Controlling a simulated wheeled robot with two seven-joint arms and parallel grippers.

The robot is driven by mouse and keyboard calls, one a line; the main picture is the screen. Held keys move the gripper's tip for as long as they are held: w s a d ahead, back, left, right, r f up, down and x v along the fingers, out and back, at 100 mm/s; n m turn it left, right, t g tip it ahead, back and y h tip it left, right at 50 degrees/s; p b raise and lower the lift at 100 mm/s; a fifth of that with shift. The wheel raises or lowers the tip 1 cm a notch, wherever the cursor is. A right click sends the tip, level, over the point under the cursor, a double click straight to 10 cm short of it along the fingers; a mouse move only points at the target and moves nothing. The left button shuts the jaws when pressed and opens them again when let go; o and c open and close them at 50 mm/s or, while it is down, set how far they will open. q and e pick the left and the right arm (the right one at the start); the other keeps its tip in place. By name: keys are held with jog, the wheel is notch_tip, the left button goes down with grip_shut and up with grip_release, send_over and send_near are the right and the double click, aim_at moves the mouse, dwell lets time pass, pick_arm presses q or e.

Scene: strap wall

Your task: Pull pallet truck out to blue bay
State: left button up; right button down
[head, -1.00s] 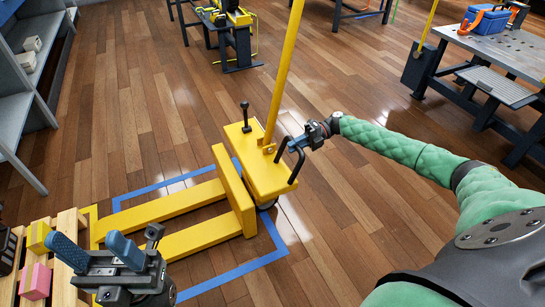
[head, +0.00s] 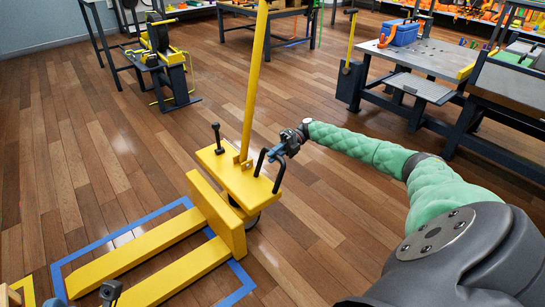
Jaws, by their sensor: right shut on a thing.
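The yellow pallet truck (head: 225,205) stands left of centre, its tall yellow tiller (head: 256,85) leaning slightly. Its two forks (head: 150,248) point to the lower left and lie within the blue floor outline (head: 125,232), while its body and wheel are past the outline's far right edge.
A workbench (head: 425,60) with a blue toolbox stands at the back right, and a dark stand (head: 160,60) at the back left. Wooden floor beyond the truck is clear.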

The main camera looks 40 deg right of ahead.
jog(key=c, duration=1.6)
grip_release()
jog(key=shift+d, duration=0.3)
jog(key=shift+o, duration=1.3)
jog(key=d+r, duration=0.1)
jog(key=d, duration=0.6)
jog(key=shift+d+r+p, duration=0.25)
jog(key=shift+d+p, duration=0.1)
jog(key=shift+d, duration=0.1)
